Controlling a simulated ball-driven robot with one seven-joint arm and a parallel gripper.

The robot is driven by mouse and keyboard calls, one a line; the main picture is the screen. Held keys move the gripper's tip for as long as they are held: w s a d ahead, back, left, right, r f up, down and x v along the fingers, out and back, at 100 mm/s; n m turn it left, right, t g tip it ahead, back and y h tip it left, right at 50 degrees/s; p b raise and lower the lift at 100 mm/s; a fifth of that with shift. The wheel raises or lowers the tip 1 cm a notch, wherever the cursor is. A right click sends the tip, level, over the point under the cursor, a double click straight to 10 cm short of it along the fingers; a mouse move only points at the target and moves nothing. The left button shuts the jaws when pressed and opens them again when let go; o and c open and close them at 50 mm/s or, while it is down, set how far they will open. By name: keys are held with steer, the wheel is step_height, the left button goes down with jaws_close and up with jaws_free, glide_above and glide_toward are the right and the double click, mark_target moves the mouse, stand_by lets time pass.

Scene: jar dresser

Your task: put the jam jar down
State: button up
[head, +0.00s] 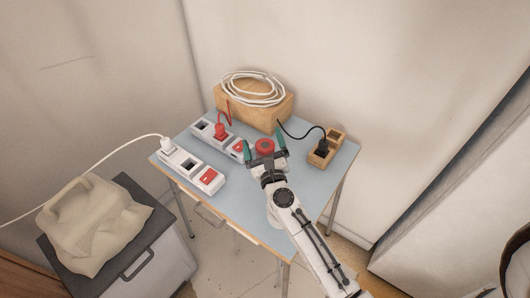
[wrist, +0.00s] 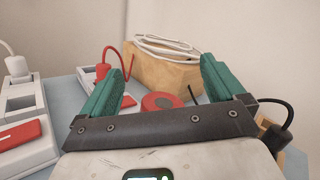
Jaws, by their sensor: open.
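A round red top (head: 265,146) shows on the blue table between my fingers in the head view. It could be the lid of the jam jar, but no jar body or glass can be made out. In the wrist view the red round thing (wrist: 162,102) has a darker centre and sits between the two green fingers, apart from both in the picture. My gripper (head: 265,140) is open, with its fingers to either side of it; it also shows in the wrist view (wrist: 163,72). The gripper's palm hides what is nearer.
The blue table (head: 232,198) has free room at its front left. A wooden block (head: 262,108) with a coiled white cable stands behind. White power strips (head: 188,166) lie left, a wooden socket block (head: 322,153) right. A beige bag (head: 92,222) sits on a grey cabinet.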

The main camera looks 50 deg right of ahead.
mark_target(262, 140)
steer(key=s+f+m, duration=0.1)
steer(key=s+f, duration=0.1)
steer(key=s+a+f+m+y, duration=0.1)
steer(key=s+a+f+m+g, duration=0.1)
steer(key=s+f, duration=0.1)
steer(key=shift+s+f+m+y, duration=0.3)
steer(key=shift+f+y, duration=0.05)
steer(key=shift+y, duration=0.05)
steer(key=p+x, duration=0.1)
steer(key=x, duration=0.9)
steer(key=shift+w+d+f, duration=0.1)
steer(key=shift+w, duration=0.2)
steer(key=shift+c, duration=0.4)
steer(key=c, duration=1.2)
steer(key=shift+c, duration=1)
steer(key=shift+p, duration=0.3)
